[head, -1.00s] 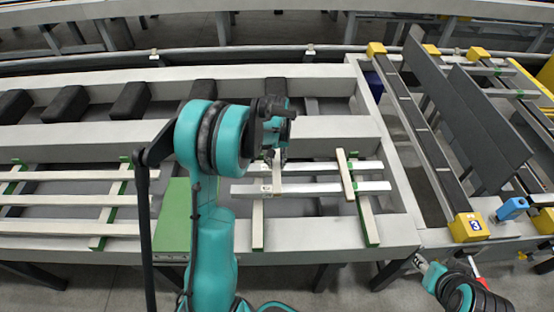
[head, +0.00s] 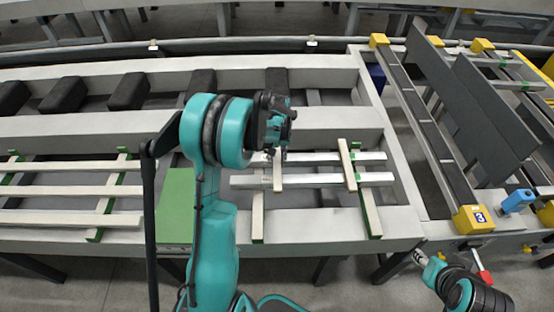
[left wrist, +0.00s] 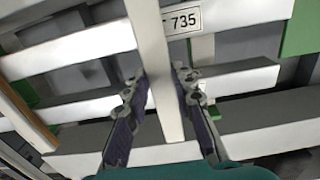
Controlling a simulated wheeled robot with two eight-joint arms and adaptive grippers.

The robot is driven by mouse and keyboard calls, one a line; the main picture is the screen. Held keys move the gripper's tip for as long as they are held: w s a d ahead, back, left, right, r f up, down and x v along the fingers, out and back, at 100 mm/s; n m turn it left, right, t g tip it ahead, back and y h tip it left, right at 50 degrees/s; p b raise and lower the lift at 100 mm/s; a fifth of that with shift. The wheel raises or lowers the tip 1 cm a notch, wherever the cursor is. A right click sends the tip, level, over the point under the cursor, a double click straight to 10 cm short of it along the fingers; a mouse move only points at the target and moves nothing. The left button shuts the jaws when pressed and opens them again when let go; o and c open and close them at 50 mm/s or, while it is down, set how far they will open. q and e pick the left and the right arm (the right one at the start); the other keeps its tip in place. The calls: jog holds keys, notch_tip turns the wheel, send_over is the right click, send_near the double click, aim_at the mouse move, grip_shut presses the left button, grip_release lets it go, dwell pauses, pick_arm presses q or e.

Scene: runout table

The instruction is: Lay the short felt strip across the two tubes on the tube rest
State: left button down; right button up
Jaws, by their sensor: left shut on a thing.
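My left gripper (head: 276,150) is shut on a short pale felt strip (head: 278,173), which runs between its fingers in the left wrist view (left wrist: 153,60). The strip points across the two pale tubes near their left end, the back tube (head: 325,158) and the front tube (head: 320,180). I cannot tell whether it touches them. Another pale strip (head: 347,165) lies across both tubes farther right. The tube rest has pale, green-ended bars, left (head: 258,215) and right (head: 371,212). My right gripper (head: 420,258) is low at the right, away from the tubes; its finger state is unclear.
A green plate (head: 175,208) lies left of the tube rest, with more long pale bars (head: 70,190) beyond it. Dark blocks (head: 128,92) line the back. A rack with dark upright panels (head: 495,115) and yellow blocks (head: 472,219) stands at the right.

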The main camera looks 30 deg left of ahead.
pick_arm(q)
jog(key=shift+f+b, duration=0.35)
jog(key=shift+f, duration=0.15)
jog(key=c, duration=1.2)
grip_release()
jog(key=shift+r, duration=0.15)
